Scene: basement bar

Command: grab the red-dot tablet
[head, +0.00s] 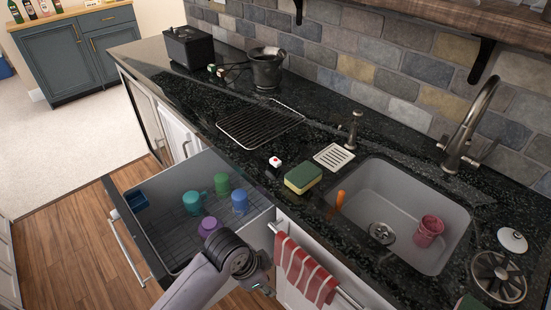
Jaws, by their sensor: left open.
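The red-dot tablet (275,162), a small white block with a red mark, sits on the black counter left of the green and yellow sponge (303,178). My left gripper (262,273) is low in front of the counter, at the near right corner of the open drawer. It is open and apart from the tablet, which is farther back and higher in the picture. Part of its fingers is hidden by my own wrist. My right gripper is not in view.
The open drawer (160,238) holds several coloured mugs. A sink (378,185) with a pink cup (429,230) is on the right. A striped towel (305,268) hangs from the front rail.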

